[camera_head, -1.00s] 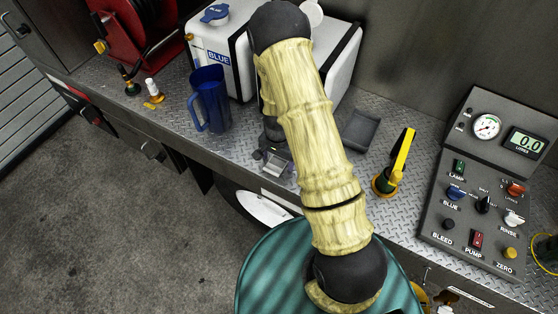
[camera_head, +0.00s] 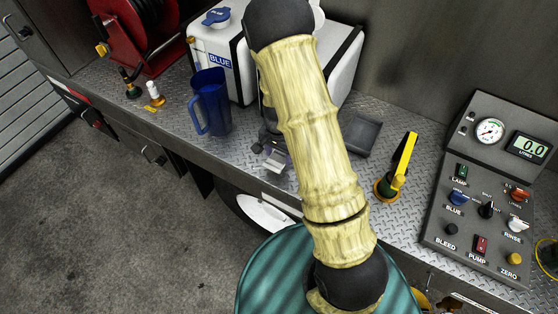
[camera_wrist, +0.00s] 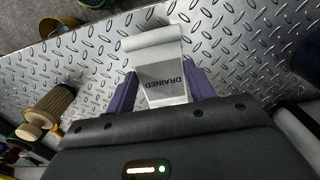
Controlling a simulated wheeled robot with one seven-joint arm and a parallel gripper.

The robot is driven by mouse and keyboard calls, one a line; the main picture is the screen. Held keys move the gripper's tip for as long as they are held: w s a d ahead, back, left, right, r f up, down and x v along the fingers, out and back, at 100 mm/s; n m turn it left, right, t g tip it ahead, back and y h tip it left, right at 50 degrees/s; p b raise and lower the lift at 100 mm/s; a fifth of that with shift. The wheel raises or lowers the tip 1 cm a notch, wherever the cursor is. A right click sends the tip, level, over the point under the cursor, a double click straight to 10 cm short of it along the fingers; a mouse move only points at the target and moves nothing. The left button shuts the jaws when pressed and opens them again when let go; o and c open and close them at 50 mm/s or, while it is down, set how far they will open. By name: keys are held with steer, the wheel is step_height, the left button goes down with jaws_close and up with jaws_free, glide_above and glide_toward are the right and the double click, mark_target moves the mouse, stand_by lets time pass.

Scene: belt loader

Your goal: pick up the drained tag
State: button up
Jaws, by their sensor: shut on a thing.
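The drained tag (camera_wrist: 158,62) is a pale grey-white piece with a folded top and the word DRAINED on it. In the wrist view it stands between the two purple fingers of my gripper (camera_wrist: 165,88), which are shut on it. Patterned metal deck lies behind it; I cannot tell whether the tag touches the deck. In the head view my gripper (camera_head: 276,155) shows small, beside the lower left of my arm, and my arm hides part of the area around it.
A blue jug (camera_head: 211,103) stands left of my gripper. A white BLUE tank (camera_head: 225,55) is behind. A grey tray (camera_head: 361,133) and a yellow-handled valve (camera_head: 401,163) lie to the right, before the control panel (camera_head: 484,195). A red hose reel (camera_head: 137,35) is far left.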

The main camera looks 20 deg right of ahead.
mark_target(279, 158)
step_height(279, 158, up, 5)
steer(key=shift+r+b, duration=0.1)
steer(key=shift+b, duration=0.2)
stand_by(0.5)
